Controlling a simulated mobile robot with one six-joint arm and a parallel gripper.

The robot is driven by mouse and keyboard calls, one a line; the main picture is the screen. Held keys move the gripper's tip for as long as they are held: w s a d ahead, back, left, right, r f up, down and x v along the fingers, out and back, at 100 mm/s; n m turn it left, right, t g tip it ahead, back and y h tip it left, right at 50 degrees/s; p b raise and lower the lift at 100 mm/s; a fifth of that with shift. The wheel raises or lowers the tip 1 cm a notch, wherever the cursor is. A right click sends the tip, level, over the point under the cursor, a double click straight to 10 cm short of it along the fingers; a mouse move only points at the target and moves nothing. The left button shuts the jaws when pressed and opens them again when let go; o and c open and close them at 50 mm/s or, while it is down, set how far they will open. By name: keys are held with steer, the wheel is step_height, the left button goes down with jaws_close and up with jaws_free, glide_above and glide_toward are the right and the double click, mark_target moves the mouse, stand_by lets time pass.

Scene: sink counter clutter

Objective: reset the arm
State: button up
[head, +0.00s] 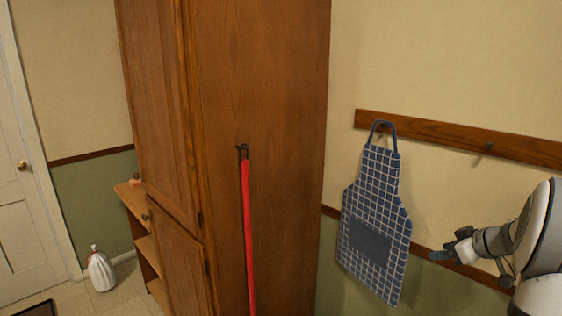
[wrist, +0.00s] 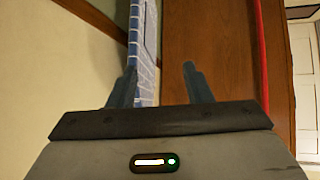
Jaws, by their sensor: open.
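My arm comes in from the right edge of the head view, with my gripper (head: 440,256) in front of the wall, to the right of the hanging apron. In the wrist view my gripper (wrist: 160,82) shows two dark fingers spread apart with nothing held between them. The blue checked apron (head: 376,220) hangs from a wooden peg rail. In the wrist view the apron (wrist: 146,50) appears behind the left finger. I cannot tell the exact distance between them.
A tall wooden cabinet (head: 265,110) stands in the middle, with a red-handled pole (head: 249,235) hanging on its side. The peg rail (head: 460,139) runs along the right wall. A white bag (head: 101,272) sits on the floor near the door (head: 25,200) at left.

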steer(key=a+r+m+t+h+b, duration=0.2)
steer(key=a+r+m+t+h, duration=0.2)
steer(key=a+r+h, duration=0.5)
steer(key=s+a+f+g+y, duration=0.1)
steer(key=s+a+f+g, duration=0.2)
steer(key=s+a, duration=0.3)
steer(key=s+a+f+m+g+y+b, duration=0.1)
steer(key=s+a, duration=0.5)
steer(key=s, duration=0.6)
steer(key=s+a+f+g+y, duration=0.3)
steer(key=s+a+f+g, duration=0.2)
steer(key=s+a+f, duration=0.2)
steer(key=shift+s+m, duration=0.4)
steer(key=shift+s, duration=0.6)
